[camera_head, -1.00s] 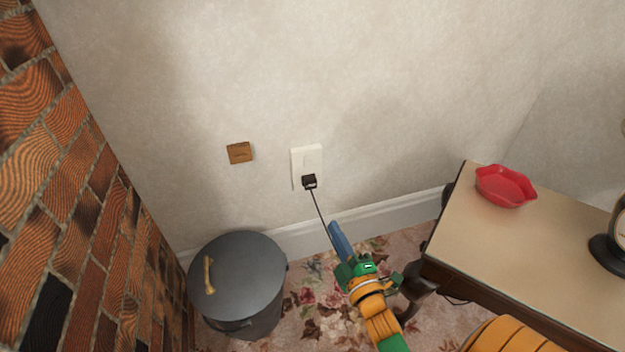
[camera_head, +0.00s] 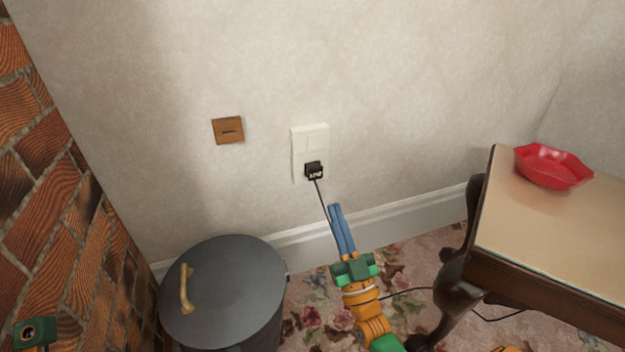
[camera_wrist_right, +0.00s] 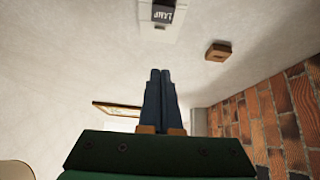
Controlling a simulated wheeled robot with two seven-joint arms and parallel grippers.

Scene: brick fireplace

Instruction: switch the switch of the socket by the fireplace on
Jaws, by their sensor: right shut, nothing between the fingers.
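The white socket (camera_head: 311,142) is on the wall to the right of the brick fireplace (camera_head: 50,190). Its upper part carries a pale switch (camera_head: 316,138); I cannot tell its position. A black plug (camera_head: 314,171) with a label sits in the lower part, and a dark cord hangs from it. The socket (camera_wrist_right: 147,24) and plug (camera_wrist_right: 168,12) also show at the top of the right wrist view. My right gripper (camera_head: 334,208) has its blue fingers together and empty, below the plug and close to the cord; its fingers also show in the wrist view (camera_wrist_right: 160,72). My left gripper does not show clearly.
A small wooden plate (camera_head: 228,130) is on the wall left of the socket. A grey lidded bin (camera_head: 225,290) stands below it. A table (camera_head: 540,235) with a red dish (camera_head: 552,167) stands at the right.

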